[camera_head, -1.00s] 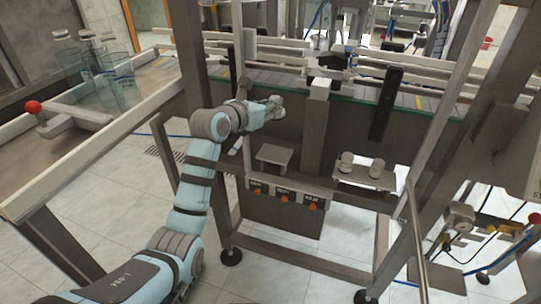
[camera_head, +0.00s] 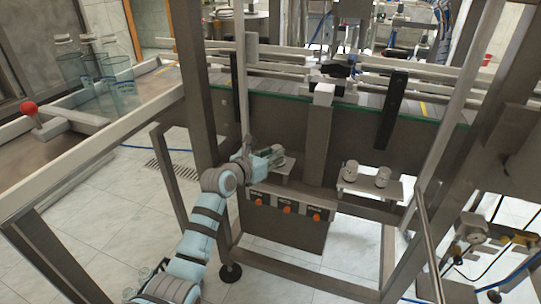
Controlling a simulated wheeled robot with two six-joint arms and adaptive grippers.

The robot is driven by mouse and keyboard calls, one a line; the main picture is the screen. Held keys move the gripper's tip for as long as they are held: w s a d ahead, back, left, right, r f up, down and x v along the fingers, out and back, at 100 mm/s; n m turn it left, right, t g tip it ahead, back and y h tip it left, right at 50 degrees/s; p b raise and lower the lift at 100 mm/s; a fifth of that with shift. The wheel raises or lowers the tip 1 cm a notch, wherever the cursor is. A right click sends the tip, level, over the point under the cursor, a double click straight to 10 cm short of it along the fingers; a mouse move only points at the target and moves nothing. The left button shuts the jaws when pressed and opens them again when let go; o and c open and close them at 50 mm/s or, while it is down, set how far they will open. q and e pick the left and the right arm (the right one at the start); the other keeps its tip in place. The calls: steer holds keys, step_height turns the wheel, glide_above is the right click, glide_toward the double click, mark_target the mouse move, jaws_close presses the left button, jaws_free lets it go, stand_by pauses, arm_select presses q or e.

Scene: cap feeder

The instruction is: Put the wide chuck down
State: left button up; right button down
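My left gripper (camera_head: 275,155) is at the small left shelf (camera_head: 286,174), low over its plate. It seems shut on a small pale grey round piece, the wide chuck (camera_head: 279,159), mostly hidden by the fingers. I cannot tell whether the chuck touches the plate. Two grey cylindrical chucks stand upright on the right shelf: one on its left (camera_head: 350,170) and one on its right (camera_head: 382,177). My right gripper is not in view.
The right shelf (camera_head: 362,190) sits beyond a grey upright post (camera_head: 318,140). A button panel (camera_head: 287,208) is below the left shelf. The conveyor (camera_head: 280,89) runs behind. A dark frame post (camera_head: 190,80) stands left of my gripper. Clear bottles (camera_head: 122,85) are at the upper left.

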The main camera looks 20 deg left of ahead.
arm_select(q)
steer(key=shift+o, duration=1.1)
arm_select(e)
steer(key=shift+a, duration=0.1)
arm_select(q)
steer(key=shift+r, duration=0.2)
steer(key=p+v, duration=0.4)
steer(key=v, duration=0.8)
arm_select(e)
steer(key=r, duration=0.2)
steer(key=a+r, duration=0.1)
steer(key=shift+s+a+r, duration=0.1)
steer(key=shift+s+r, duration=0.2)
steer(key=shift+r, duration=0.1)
arm_select(q)
steer(key=shift+f, duration=0.15)
